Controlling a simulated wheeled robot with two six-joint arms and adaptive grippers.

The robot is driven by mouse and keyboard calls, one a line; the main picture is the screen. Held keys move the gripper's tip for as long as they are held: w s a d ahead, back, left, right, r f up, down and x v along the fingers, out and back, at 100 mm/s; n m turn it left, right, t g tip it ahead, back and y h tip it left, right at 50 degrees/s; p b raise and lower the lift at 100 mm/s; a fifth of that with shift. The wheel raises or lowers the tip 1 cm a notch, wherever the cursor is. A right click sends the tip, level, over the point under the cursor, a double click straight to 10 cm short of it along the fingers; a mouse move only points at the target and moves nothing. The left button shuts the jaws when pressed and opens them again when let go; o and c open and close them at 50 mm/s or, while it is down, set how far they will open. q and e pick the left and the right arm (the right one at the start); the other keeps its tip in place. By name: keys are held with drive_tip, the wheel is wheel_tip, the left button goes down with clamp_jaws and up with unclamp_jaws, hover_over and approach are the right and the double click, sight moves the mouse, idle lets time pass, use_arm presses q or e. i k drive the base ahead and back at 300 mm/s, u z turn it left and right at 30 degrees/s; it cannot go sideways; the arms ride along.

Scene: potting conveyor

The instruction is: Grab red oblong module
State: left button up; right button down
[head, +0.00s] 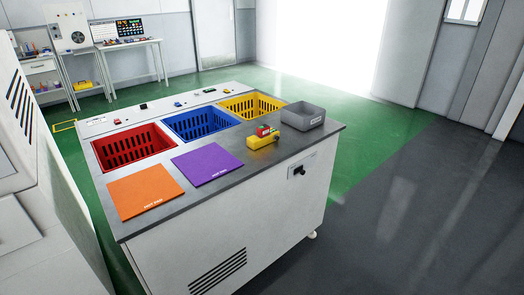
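A small red piece (263,130) with a light mark on top shows in the head view, near the right end of the worktable. It sits on or right against a yellow block (258,142); I cannot tell which. Its exact shape is too small to make out, so I cannot tell whether it is oblong. Neither of my grippers shows in this view.
The worktable (222,164) holds red (134,146), blue (200,123) and yellow (252,104) baskets along its far side. A grey bin (303,116) stands right of the yellow block. Orange (145,191) and purple (206,163) mats lie in front.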

sight(262, 130)
drive_tip(key=u, duration=0.95)
drive_tip(key=k, duration=0.15)
drive_tip(key=z, duration=2.4)
drive_tip(key=i, duration=1.85)
drive_tip(key=u, duration=1)
drive_tip(key=i, duration=0.6)
drive_tip(key=u, duration=0.6)
